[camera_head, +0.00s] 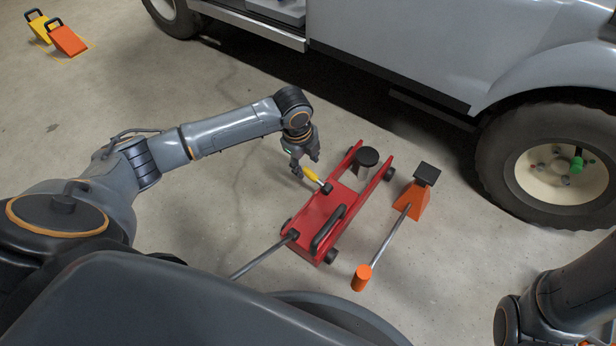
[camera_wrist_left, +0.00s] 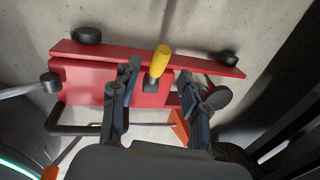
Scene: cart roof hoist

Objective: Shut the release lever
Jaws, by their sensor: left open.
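The release lever, a short yellow handle (camera_head: 312,174) on a black pivot, sticks up at a slant from the red floor jack (camera_head: 312,212). My left gripper (camera_head: 305,158) is open just above and beside the lever's tip. In the left wrist view, the yellow lever (camera_wrist_left: 161,60) shows between the two spread fingers (camera_wrist_left: 160,85), with the red jack (camera_wrist_left: 85,85) behind. I cannot tell whether a finger touches the lever. My right arm shows at the lower right of the head view; its gripper is out of view.
Orange (camera_head: 67,40) and yellow (camera_head: 38,27) chocks lie far left.

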